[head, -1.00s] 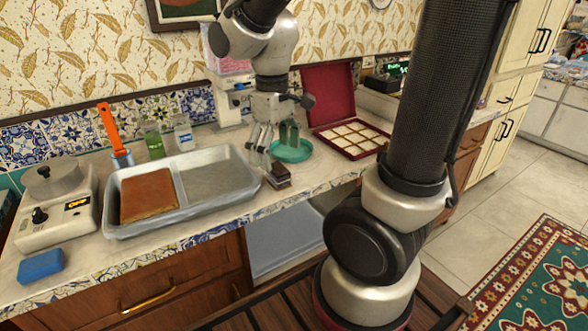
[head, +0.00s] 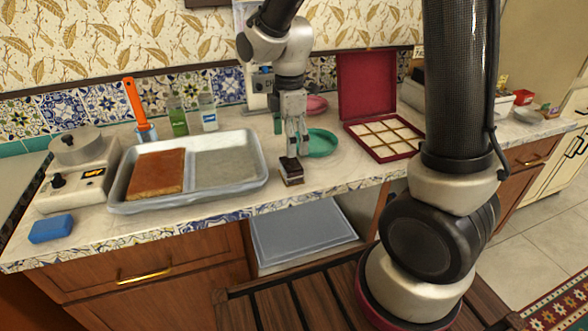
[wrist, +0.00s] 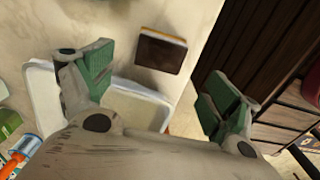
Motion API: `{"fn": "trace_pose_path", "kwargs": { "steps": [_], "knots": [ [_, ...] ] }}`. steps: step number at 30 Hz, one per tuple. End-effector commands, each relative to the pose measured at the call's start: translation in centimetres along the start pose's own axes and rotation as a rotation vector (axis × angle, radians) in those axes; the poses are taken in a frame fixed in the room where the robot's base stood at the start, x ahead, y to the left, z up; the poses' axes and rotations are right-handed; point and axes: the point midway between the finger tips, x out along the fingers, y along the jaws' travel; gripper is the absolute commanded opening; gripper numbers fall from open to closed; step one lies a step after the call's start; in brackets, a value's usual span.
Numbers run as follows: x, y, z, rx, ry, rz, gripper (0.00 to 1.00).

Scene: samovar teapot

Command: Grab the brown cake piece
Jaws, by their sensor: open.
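The small brown cake piece (head: 291,171) has a dark top and a paler layered side. It stands on the counter just right of the grey tray. The wrist view shows it as a dark brown block (wrist: 160,51) with a white and orange edge, near the counter's edge. My gripper (head: 297,146) points down just above and behind the piece. In the wrist view my gripper (wrist: 160,80) is open, its green-padded fingers spread wide and empty. The piece lies beyond the fingertips, between their lines, and is not touched.
The grey tray (head: 195,203) holds a large brown slab (head: 157,172) in its left part. A teal plate (head: 320,145) sits close behind my gripper. An open red box (head: 379,151) stands to the right. The counter front edge is close.

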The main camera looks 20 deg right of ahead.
Motion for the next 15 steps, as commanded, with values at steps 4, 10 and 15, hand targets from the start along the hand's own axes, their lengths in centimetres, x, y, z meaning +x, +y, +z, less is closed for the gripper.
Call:
{"fn": "trace_pose_path", "kwargs": {
  "steps": [4, 10, 15],
  "knots": [
    [1.7, -0.1, 0.1, -0.010, -0.002, -0.005, 0.89],
    [4.4, -0.1, 0.2, -0.008, -0.002, -0.005, 0.89],
    [6.9, 0.0, 0.3, -0.008, -0.002, -0.004, 0.89]
  ]
}}
